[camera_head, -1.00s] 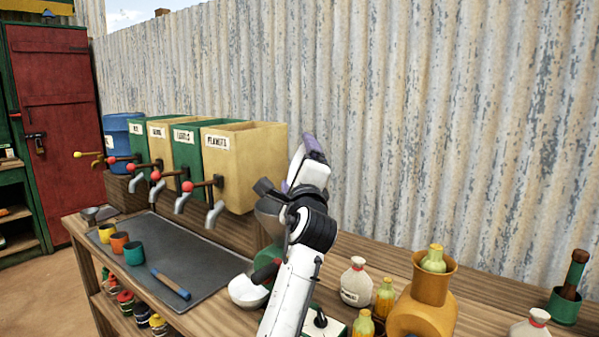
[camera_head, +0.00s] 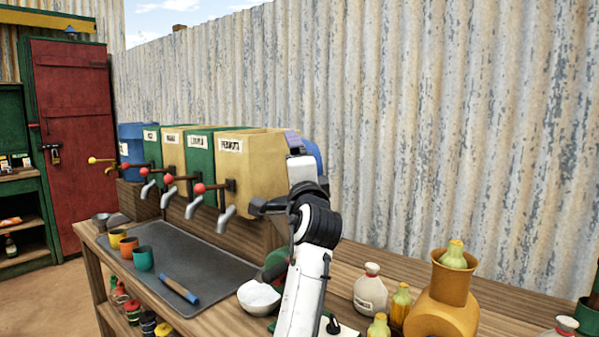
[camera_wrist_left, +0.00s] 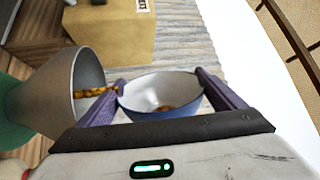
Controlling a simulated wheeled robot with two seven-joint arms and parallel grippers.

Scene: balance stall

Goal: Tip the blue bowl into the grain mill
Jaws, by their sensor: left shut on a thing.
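The blue bowl (camera_wrist_left: 170,108) is held between the purple fingers of my left gripper (camera_wrist_left: 160,80). Some brown grain lies in it, and a stream of grain runs from the bowl's edge into the grain mill's grey metal hopper (camera_wrist_left: 72,88) beside it. In the head view the bowl (camera_head: 313,156) shows only partly, tilted behind my left gripper (camera_head: 296,148), above the counter. The mill's green body (camera_head: 276,262) is largely hidden behind my left arm. My right gripper is out of view.
Dispenser bins with taps (camera_head: 262,165) stand close to the left of the gripper. A white bowl (camera_head: 260,299) sits in front of the mill. A grey tray (camera_head: 200,268) lies to the left. Bottles and an orange jar (camera_head: 441,310) stand to the right.

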